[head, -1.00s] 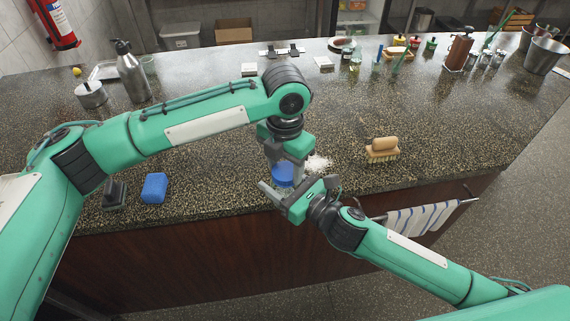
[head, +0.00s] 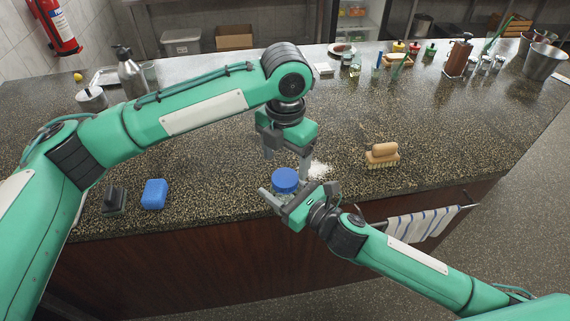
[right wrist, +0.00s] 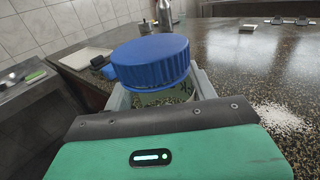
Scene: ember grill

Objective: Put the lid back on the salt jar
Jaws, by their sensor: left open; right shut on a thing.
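The salt jar is clear glass; a strip of it (right wrist: 165,97) shows under the blue lid in the right wrist view. The ribbed blue lid (right wrist: 150,60) sits on top of the jar, looking about level; it also shows in the head view (head: 286,179). My right gripper (head: 284,198) is shut on the jar near the counter's front edge, and its jaws flank the glass. My left gripper (head: 287,165) is open and empty just above and behind the lid, its fingers spread and apart from it. Most of the jar's body is hidden by my right gripper.
A wooden brush (head: 382,155) stands to the right. A blue sponge (head: 154,194) and a dark-handled tool (head: 114,200) lie to the left. A striped towel (head: 420,223) hangs in front.

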